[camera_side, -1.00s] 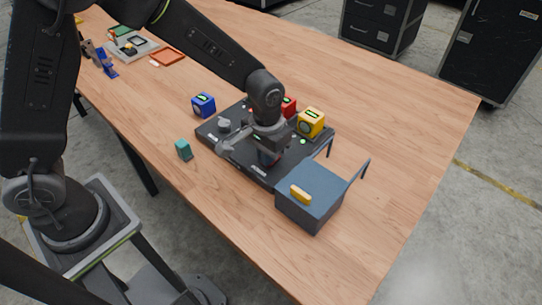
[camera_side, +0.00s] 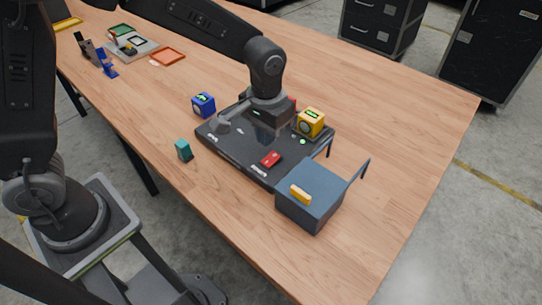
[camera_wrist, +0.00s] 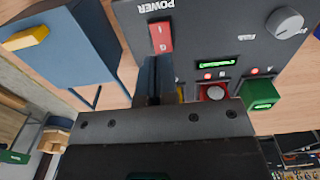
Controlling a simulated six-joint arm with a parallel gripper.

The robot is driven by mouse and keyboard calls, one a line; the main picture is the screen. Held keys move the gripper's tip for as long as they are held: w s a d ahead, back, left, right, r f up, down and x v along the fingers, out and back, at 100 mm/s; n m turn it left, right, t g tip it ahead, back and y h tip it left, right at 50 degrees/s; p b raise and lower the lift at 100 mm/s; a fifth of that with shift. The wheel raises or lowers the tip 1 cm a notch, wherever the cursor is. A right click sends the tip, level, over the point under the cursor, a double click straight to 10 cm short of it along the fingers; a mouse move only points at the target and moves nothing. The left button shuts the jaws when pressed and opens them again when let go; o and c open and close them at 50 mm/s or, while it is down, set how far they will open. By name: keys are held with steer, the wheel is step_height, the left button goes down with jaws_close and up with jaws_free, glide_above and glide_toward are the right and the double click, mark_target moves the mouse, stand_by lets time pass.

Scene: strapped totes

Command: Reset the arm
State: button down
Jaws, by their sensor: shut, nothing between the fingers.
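My gripper (camera_side: 268,128) is above the dark control panel (camera_side: 232,152) in the side view, pointing down, with its fingers hard to see against the panel. In the wrist view the fingers of my gripper (camera_wrist: 153,78) are shut together and empty. The red POWER rocker switch (camera_wrist: 160,37) is just beyond the fingertips there, and it shows at the panel's front in the side view (camera_side: 271,159). The panel also carries a grey knob (camera_wrist: 285,22).
A blue-grey box (camera_side: 310,198) with a yellow handle stands beside the panel. A yellow cube (camera_side: 311,122), a blue cube (camera_side: 204,105) and a teal block (camera_side: 184,150) are nearby. An orange tray (camera_side: 168,57) lies farther back. The table's right side is clear.

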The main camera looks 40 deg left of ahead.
steer(key=shift+r, duration=0.35)
steer(key=shift+a+r, duration=0.15)
steer(key=shift+r, duration=0.15)
steer(key=s+a+r+t, duration=0.2)
steer(key=s+a+r, duration=0.3)
steer(key=s, duration=0.3)
steer(key=s+a+r+t, duration=0.3)
steer(key=s+a+r, duration=0.3)
steer(key=s, duration=0.3)
steer(key=shift+s+a+r+t, duration=0.2)
steer(key=shift+r+t, duration=0.1)
steer(key=shift+r, duration=0.4)
